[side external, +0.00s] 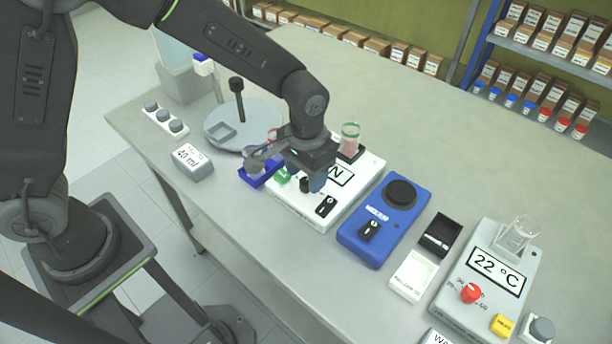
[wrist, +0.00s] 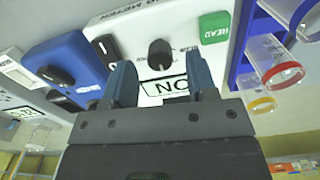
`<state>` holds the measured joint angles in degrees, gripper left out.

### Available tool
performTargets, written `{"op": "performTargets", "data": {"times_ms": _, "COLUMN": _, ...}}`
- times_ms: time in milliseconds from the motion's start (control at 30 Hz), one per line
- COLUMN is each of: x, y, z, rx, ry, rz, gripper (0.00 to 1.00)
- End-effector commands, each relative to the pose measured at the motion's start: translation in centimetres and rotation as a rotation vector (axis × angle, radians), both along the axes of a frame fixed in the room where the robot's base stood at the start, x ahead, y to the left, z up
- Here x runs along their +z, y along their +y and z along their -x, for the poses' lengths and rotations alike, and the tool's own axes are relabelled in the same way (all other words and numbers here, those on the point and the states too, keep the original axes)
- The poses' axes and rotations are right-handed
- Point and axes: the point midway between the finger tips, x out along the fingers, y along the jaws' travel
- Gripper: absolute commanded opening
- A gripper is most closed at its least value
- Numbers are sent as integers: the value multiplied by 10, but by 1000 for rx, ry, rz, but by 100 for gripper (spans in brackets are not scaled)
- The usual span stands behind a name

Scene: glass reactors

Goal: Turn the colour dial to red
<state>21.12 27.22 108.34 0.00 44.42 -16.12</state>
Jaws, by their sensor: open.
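The colour dial (wrist: 160,51) is a round black knob on a white device (wrist: 140,25) with small lettering around it, too small to read surely. In the side external view the dial (side external: 305,185) shows beside my fingers. My gripper (wrist: 163,78) is open and empty, its two blue fingers pointing at the device. The dial shows between and beyond the fingertips in the wrist view, apart from both fingers as far as I can tell. In the side external view my gripper (side external: 318,182) hangs low over the device and hides part of it.
The device also carries a display (wrist: 168,88), a green READ button (wrist: 214,28) and a black switch (side external: 326,206). A blue holder with vials (wrist: 270,65) stands beside it. A blue mixer (side external: 368,240) stands on the other side. A tube with pink content (side external: 349,145) stands behind.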

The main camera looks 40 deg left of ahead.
Motion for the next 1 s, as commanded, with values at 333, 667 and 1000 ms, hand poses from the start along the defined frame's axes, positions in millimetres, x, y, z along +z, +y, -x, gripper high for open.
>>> {"op": "performTargets", "data": {"times_ms": 333, "x": -16, "y": 0, "z": 0, "rx": 0, "ry": 1, "rz": 0, "gripper": 52}}
{"op": "performTargets", "data": {"times_ms": 667, "x": -15, "y": 0, "z": 0, "rx": 0, "ry": 0, "rz": 0, "gripper": 34}}
{"op": "performTargets", "data": {"times_ms": 1000, "x": -15, "y": 0, "z": 0, "rx": 0, "ry": 0, "rz": 0, "gripper": 3}}
